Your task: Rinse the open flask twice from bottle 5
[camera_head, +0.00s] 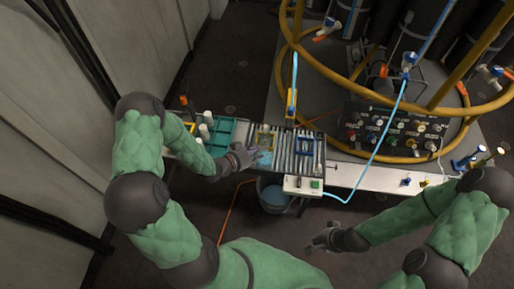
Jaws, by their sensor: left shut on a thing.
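My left gripper (246,158) is over the bench, at the near edge between the green tray and the ribbed rack. It is shut on a small, pale blue, clear thing (264,158) that looks like the flask; its outline is too small to be sure. Several pale bottles (207,118) stand at the left end of the bench, by the green tray. Their numbers cannot be read, so I cannot tell which is bottle 5. My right gripper (318,240) is open and empty above the dark floor, away from the bench.
The green compartment tray (222,132) and the ribbed rack (306,152) sit on the narrow bench. A white control box (302,185) is at its front, with a bucket (273,197) below. A knob panel (392,130) and orange rings (288,75) stand behind.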

